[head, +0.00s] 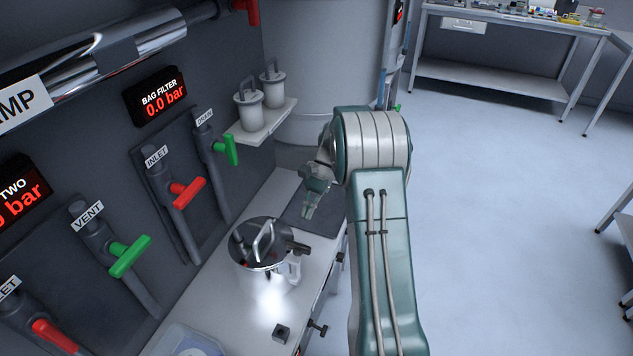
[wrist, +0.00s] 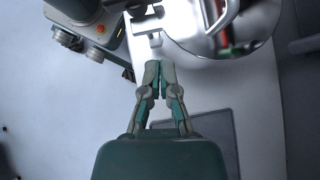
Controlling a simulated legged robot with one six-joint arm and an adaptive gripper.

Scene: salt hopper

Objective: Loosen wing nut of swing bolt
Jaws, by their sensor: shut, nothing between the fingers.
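A round steel housing (head: 262,270) with a shiny lid (head: 256,258) and a loop handle stands on the bench. A dark fitting (head: 298,247), apparently the swing bolt with its wing nut, is at the lid's right edge; its details are too small to tell. In the wrist view the lid (wrist: 225,35) is at the upper right, with pale and dark bolt parts (wrist: 147,22) at its left edge. My gripper (head: 309,214) is beyond the housing, above a dark mat, apart from the fitting. In the wrist view its fingertips (wrist: 159,68) are together and empty, below the bolt parts.
The dark mat (head: 325,222) lies on the narrow bench (head: 225,303). A wall panel with a red inlet lever (head: 187,192) and green vent lever (head: 130,257) is on the left. A shelf (head: 262,124) holds two canisters. A small dark block (head: 282,333) sits near the front.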

